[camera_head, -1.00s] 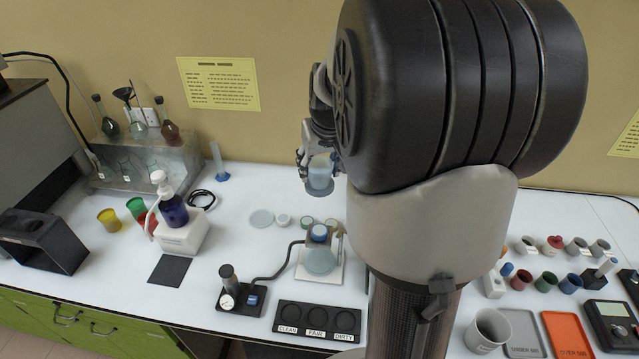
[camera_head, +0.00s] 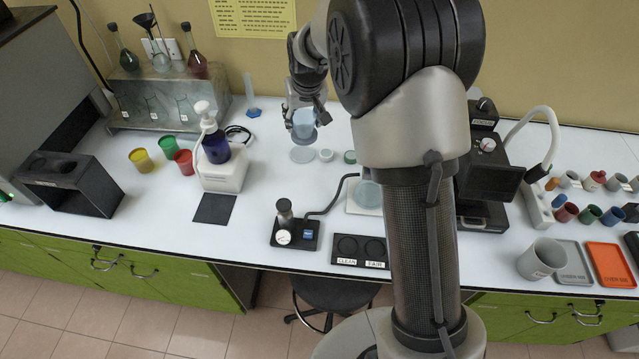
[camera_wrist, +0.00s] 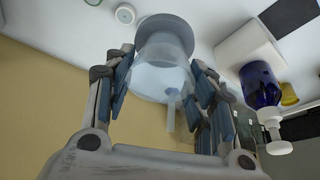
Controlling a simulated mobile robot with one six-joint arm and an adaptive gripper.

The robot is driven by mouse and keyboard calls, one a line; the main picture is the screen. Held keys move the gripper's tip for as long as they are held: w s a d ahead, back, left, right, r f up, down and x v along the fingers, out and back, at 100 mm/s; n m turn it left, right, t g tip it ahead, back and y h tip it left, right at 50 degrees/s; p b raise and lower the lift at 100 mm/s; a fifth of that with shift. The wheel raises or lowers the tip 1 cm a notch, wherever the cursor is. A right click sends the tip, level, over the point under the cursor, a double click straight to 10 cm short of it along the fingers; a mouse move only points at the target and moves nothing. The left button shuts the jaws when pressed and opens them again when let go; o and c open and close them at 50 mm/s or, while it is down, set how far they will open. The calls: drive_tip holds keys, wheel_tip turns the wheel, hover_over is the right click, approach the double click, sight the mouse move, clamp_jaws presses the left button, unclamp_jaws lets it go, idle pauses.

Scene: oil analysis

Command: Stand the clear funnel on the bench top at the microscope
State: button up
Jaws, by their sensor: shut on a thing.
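The clear funnel (camera_head: 303,120) is held above the bench top (camera_head: 150,215), below my gripper (camera_head: 304,108) in the head view. In the wrist view the funnel (camera_wrist: 160,72) sits between the two fingers of my gripper (camera_wrist: 161,80), its wide grey rim pointing away from the wrist and its thin stem toward it. My gripper is shut on it. The black microscope (camera_head: 490,180) stands to the right, partly hidden behind my arm.
A pale disc (camera_head: 302,155) and small round lids (camera_head: 326,155) lie under the funnel. A blue bottle (camera_head: 216,147) stands on a white box (camera_head: 224,175) to the left. A gauge block (camera_head: 295,233) and a black labelled tray (camera_head: 360,251) lie toward the front edge.

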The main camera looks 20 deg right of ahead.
drive_tip(key=shift+w+a+f, duration=0.1)
drive_tip(key=shift+a+f, duration=0.2)
drive_tip(key=shift+f, duration=0.2)
wheel_tip(320, 180, down, 20)
drive_tip(key=b, duration=0.3)
drive_tip(key=shift+d+r+b, duration=0.1)
drive_tip(key=shift+r+b, duration=0.15)
drive_tip(key=shift+b, duration=0.15)
drive_tip(key=shift+f, duration=0.2)
drive_tip(key=o, duration=1.1)
drive_tip(key=shift+c, duration=0.2)
drive_tip(key=shift+r, duration=0.1)
